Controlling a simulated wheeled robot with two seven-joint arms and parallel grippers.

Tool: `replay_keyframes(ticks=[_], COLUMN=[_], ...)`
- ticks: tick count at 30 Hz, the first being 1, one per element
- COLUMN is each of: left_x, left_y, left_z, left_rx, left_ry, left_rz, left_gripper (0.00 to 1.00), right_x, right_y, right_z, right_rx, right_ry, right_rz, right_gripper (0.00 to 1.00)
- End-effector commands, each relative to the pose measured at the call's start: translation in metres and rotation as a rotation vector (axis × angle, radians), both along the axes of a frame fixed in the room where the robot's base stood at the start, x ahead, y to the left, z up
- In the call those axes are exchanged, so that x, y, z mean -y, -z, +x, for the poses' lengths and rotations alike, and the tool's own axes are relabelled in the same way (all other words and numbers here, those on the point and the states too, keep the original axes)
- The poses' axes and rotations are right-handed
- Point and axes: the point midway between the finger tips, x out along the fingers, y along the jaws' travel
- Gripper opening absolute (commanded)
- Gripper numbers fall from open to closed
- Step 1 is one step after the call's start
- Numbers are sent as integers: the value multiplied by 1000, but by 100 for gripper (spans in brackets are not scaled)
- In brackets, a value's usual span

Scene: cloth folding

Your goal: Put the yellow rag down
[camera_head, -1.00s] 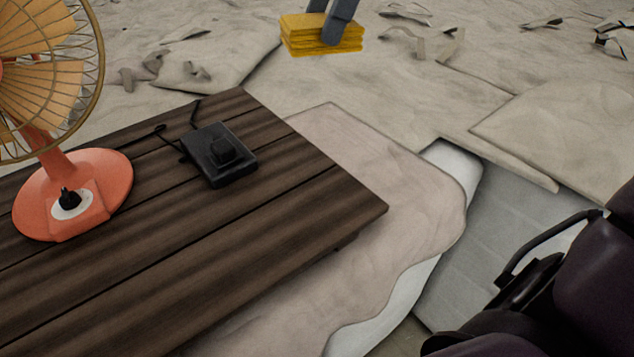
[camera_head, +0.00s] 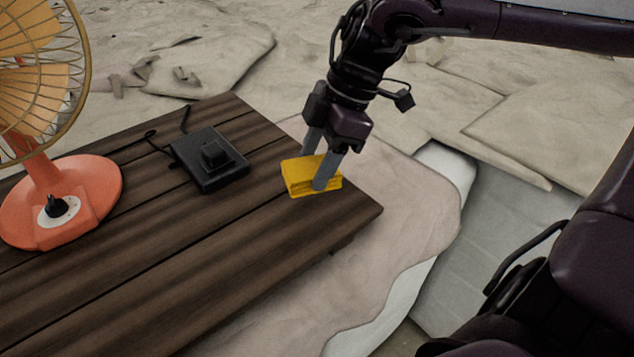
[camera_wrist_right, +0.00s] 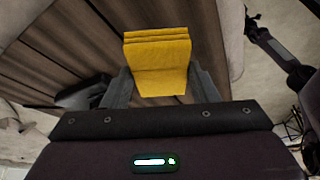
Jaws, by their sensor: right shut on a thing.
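The yellow rag (camera_head: 300,178) is a folded, layered block at the right end of the dark wooden table (camera_head: 250,240) in the head view. My right gripper (camera_head: 318,172) comes down from above and is shut on the rag, one finger on each side. The rag is over or on the tabletop near its far right corner; I cannot tell whether it touches the boards. In the right wrist view the rag (camera_wrist_right: 160,62) sits between the two grey fingers, with the brown boards behind it. My left gripper is not in view.
A black box-shaped device (camera_head: 210,158) with a cable lies on the table left of the rag. An orange fan (camera_head: 62,200) stands at the table's left. The front and middle boards are clear. Pale, uneven ground surrounds the table.

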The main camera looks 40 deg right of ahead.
Motion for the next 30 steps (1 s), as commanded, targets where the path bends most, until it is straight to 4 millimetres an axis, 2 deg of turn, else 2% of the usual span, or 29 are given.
replay_keyframes(ticks=[3,8,15,22,23,27,30], left_x=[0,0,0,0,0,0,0], left_y=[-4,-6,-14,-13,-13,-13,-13], left_z=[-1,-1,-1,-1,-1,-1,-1], left_rx=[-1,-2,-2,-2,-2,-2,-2], left_ry=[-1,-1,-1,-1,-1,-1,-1], left_rz=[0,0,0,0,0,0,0], left_gripper=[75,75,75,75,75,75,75], right_x=[0,0,0,0,0,0,0], right_y=[17,30,60,63,63,63,62], right_z=[-1,0,-1,0,-1,0,0], right_rx=[-3,-2,-2,0,-2,0,0], right_ry=[0,0,-1,0,1,0,0], right_rz=[1,1,1,-1,-2,-1,-1], right_gripper=[32,32,32,32,57,75,75])
